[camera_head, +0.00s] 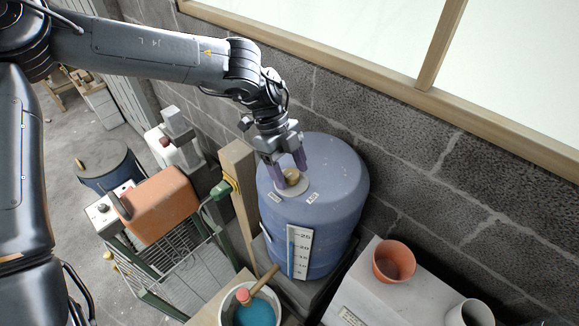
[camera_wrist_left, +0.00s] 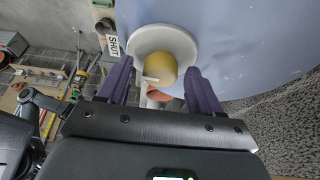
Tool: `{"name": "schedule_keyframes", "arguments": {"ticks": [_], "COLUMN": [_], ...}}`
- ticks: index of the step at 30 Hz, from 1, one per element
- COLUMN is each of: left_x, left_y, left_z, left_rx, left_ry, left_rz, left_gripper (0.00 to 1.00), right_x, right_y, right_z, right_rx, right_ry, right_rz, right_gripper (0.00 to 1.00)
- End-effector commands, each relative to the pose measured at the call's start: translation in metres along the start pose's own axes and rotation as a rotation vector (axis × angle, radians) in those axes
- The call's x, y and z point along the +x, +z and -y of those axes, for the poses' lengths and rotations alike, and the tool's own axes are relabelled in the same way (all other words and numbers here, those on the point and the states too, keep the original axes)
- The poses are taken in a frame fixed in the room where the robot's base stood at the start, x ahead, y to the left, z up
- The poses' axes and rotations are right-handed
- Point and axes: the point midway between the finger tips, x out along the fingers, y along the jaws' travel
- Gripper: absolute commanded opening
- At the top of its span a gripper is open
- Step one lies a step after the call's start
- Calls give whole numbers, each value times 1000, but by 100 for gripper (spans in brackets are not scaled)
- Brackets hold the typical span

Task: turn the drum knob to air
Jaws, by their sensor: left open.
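The blue drum (camera_head: 330,215) stands against the block wall in the head view. On its top is a yellow knob (camera_head: 291,177) on a round white plate, with two small white labels beside it. In the left wrist view the yellow knob (camera_wrist_left: 160,53) sits on the white plate (camera_wrist_left: 172,31), and one label (camera_wrist_left: 114,46) reads SHUT. A small white mark shows at the knob's lower edge. My left gripper (camera_head: 289,170) is open, its purple fingers (camera_wrist_left: 160,76) on either side of the knob; I cannot tell whether they touch it. My right gripper is not in view.
A scale strip (camera_head: 298,252) is on the drum's front. A wooden post (camera_head: 240,195) stands close left, with a wire cart and an orange can (camera_head: 160,205) beyond. A bucket of blue liquid (camera_head: 250,306) is in front; a terracotta pot (camera_head: 394,261) is on the right.

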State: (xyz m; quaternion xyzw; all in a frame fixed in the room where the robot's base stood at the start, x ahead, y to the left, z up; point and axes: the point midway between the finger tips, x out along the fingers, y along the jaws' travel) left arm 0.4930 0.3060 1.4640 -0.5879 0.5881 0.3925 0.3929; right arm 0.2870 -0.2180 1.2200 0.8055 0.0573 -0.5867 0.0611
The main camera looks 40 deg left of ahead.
Motion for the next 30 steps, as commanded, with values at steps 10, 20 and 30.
{"name": "schedule_keyframes", "arguments": {"ticks": [10, 20, 30], "left_x": [0, 0, 5], "left_y": [0, 0, 1], "left_z": [0, 0, -1], "left_rx": [0, -5, -118], "left_ry": [0, -2, -51], "left_rz": [0, 0, -3], "left_gripper": [36, 9, 9], "right_x": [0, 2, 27], "right_y": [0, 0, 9], "right_z": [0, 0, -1], "right_rx": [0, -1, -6], "right_ry": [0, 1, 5], "right_rz": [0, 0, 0], "right_gripper": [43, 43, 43]}}
